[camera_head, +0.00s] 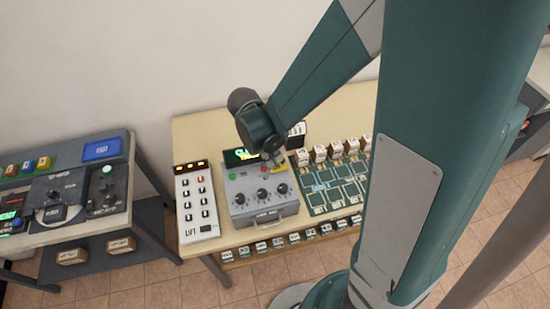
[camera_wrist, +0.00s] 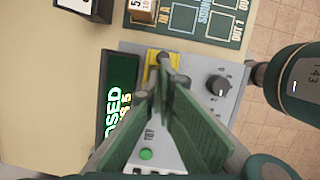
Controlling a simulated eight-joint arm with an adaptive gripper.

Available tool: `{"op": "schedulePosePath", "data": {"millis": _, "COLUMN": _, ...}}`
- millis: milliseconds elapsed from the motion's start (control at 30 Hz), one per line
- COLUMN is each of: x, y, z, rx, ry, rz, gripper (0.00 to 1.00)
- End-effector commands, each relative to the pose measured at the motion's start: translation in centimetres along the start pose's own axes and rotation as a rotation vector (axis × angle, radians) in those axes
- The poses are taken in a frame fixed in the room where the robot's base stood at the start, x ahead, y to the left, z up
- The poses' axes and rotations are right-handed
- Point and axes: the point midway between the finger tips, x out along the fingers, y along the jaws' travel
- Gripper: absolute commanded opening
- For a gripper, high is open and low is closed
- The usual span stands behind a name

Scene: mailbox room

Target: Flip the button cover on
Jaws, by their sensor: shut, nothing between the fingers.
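The grey control box (camera_head: 260,204) stands on the table, with a row of black knobs and a front handle. At its back right corner is a yellow plate (camera_wrist: 155,57), partly hidden by my fingers; a small red spot (camera_head: 264,169) shows there in the head view. I cannot make out the cover's position. My gripper (camera_head: 272,162) is shut and empty, pointing down at this corner. In the wrist view its fingertips (camera_wrist: 166,72) overlap the yellow plate; I cannot tell whether they touch it. A green button (camera_wrist: 146,154) sits farther along the box.
A lit display (camera_wrist: 121,98) with partly hidden text stands behind the box. A white LIFT panel (camera_head: 195,203) is to the left, and a green board (camera_head: 330,186) with several small boxes is to the right. A black knob (camera_wrist: 218,86) lies close beside my fingers.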

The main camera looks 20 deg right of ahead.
Motion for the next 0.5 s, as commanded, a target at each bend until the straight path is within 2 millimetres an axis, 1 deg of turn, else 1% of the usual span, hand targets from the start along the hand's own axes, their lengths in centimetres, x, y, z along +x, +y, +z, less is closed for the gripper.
{"op": "schedulePosePath", "data": {"millis": 300, "x": -1.7, "y": -0.1, "z": -2.8, "rx": -0.003, "ry": 0.000, "rz": 0.001, "gripper": 0.00}}
{"op": "schedulePosePath", "data": {"millis": 500, "x": -3.8, "y": -0.1, "z": -2.7, "rx": -0.001, "ry": 0.001, "rz": 0.000, "gripper": 0.00}}
